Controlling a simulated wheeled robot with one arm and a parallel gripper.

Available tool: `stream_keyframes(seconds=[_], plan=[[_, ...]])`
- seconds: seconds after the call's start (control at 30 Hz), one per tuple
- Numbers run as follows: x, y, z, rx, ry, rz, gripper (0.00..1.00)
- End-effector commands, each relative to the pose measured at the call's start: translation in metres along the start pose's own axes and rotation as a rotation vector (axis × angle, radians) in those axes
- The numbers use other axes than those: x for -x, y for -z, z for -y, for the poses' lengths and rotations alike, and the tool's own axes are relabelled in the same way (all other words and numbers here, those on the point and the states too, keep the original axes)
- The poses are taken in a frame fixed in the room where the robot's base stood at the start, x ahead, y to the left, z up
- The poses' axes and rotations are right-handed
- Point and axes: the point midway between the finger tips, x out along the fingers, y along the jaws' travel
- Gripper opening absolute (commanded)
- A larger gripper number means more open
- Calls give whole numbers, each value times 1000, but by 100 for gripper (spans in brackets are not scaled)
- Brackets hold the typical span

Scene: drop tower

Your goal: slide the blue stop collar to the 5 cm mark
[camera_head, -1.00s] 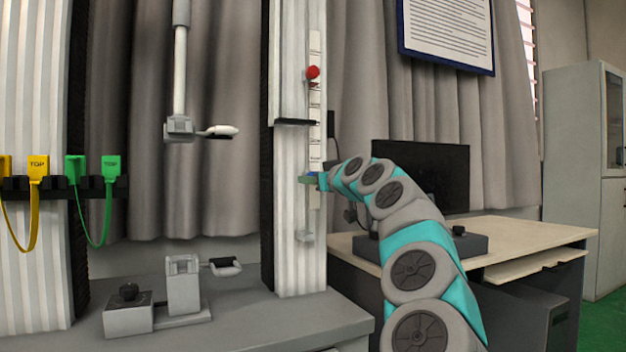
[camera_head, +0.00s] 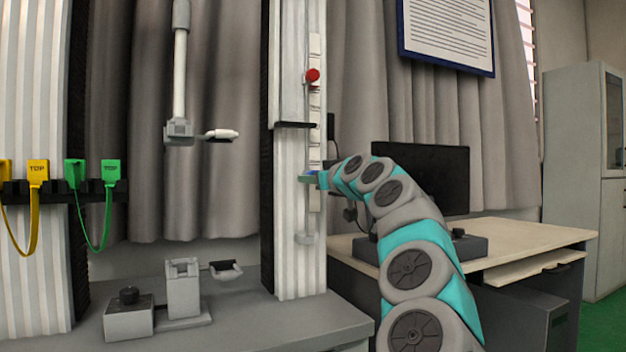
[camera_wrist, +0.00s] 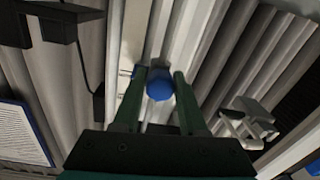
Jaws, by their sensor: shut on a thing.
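The blue stop collar (camera_wrist: 159,84) shows as a round blue knob in the wrist view, between the two fingers of my gripper (camera_wrist: 160,88). My gripper is shut on it. In the head view my gripper (camera_head: 313,176) reaches the column from the right, and a small bit of blue (camera_head: 311,173) shows there. The white scale strip (camera_head: 315,140) runs up the column's right side. The collar sits low on the strip, below a black bracket (camera_head: 294,125). The scale's numbers are too small to read.
A red knob (camera_head: 313,76) sits higher on the strip. A monitor (camera_head: 430,175) and desk (camera_head: 490,240) stand right of the column. Green cables (camera_head: 110,171) hang on the left pillar.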

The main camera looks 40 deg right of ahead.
Motion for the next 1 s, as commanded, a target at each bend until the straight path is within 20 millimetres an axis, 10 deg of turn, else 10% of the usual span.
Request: stream_keyframes(seconds=[0.3, 0.67, 0.7, 1.0], plan=[[1, 59, -10, 0, -3, -5, 0], [1, 60, -9, 0, 0, -3, 0], [0, 60, -9, 0, 0, -3, 45], [0, 60, -9, 0, 0, -3, 71]])
